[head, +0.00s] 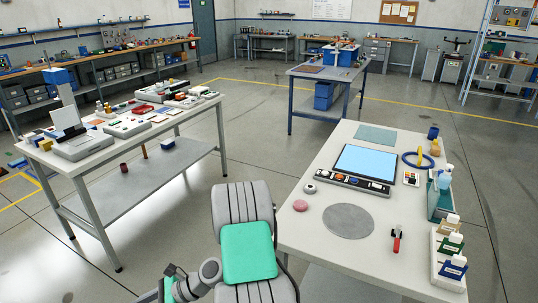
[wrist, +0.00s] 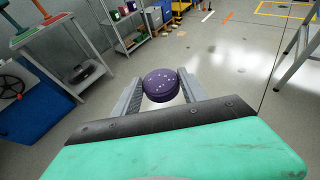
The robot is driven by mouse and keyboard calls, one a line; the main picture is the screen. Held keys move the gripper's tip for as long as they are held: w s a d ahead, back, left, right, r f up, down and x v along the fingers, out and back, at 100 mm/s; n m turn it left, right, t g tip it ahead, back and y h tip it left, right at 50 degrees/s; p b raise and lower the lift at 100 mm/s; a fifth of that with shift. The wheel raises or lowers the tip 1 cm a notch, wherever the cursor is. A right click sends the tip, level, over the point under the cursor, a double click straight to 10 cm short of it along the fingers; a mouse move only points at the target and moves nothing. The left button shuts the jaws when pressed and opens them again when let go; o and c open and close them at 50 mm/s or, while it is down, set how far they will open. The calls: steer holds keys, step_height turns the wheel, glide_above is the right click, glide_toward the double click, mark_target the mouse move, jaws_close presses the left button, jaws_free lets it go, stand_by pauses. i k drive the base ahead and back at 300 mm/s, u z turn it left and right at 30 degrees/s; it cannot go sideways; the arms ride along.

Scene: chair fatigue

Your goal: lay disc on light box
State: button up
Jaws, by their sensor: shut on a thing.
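My gripper (wrist: 162,88) is shut on a dark purple disc (wrist: 161,84) with small pale specks. The disc sits between the two grey fingers in the wrist view, with floor visible beyond it. In the head view the disc is not visible; only part of my arm shows at the bottom. The light box (head: 367,162) is a glowing pale-blue panel with a dark control strip along its near edge. It lies on the white table at the right, and its lit face looks bare. My gripper is away from it.
The white table (head: 293,234) also holds a grey round mat (head: 348,221), a pink disc (head: 300,205), a red-handled tool (head: 397,240), a blue ring (head: 418,160) and bottles (head: 452,266) on the right. A cluttered bench (head: 85,165) stands at left.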

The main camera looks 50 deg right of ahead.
mark_target(358, 158)
steer(key=z, duration=0.7)
steer(key=i, duration=1.9)
steer(key=z, duration=1.45)
steer(key=i, duration=1.25)
steer(key=z, duration=0.65)
